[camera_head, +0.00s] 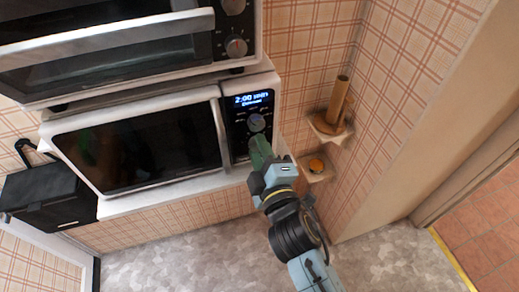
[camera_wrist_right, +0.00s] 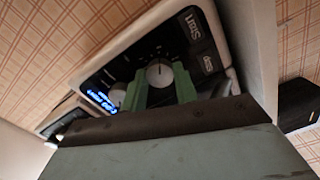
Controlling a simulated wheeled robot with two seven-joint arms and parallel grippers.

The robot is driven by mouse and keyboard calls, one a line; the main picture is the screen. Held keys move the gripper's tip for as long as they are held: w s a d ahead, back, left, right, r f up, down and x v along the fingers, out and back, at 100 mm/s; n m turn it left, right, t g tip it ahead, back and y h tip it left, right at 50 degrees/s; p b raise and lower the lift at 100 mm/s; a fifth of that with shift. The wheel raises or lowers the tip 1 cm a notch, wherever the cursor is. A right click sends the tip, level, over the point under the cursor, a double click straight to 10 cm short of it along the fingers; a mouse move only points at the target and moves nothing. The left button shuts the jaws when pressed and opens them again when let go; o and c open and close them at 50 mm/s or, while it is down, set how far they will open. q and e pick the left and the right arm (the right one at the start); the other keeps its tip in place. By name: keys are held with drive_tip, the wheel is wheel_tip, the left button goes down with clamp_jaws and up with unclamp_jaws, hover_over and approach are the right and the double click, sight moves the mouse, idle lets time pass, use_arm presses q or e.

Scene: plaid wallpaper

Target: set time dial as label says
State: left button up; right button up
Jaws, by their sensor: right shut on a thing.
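A white microwave (camera_head: 150,198) with a dark door stands in the head view. Its black panel has a lit blue display (camera_head: 254,99) that seems to read "2:00 MIN", with a smaller line below that I cannot read surely. An upper dial (camera_head: 256,122) shows under the display; it also shows in the right wrist view (camera_wrist_right: 117,93). My right gripper (camera_head: 260,147) is at the panel below it. In the wrist view, its green fingers (camera_wrist_right: 160,88) are shut on the lower dial (camera_wrist_right: 158,72), beside the start and stop buttons. The gripper hides this dial in the head view. My left gripper is not in view.
A toaster oven (camera_head: 130,55) with its own knobs sits on top of the microwave. A black appliance (camera_head: 48,198) stands at the left. Small corner shelves (camera_head: 330,131) at the right hold a brown cylinder (camera_head: 339,97) and an orange round thing (camera_head: 316,165).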

drive_tip(key=shift+m+p, duration=3.7)
drive_tip(key=shift+m, duration=5)
drive_tip(key=o, duration=1)
drive_tip(key=shift+c, duration=0.2)
drive_tip(key=shift+s, duration=0.1)
drive_tip(key=b+v, duration=0.1)
drive_tip(key=v, duration=1.2)
drive_tip(key=shift+b, duration=0.35)
drive_tip(key=shift+d, duration=0.1)
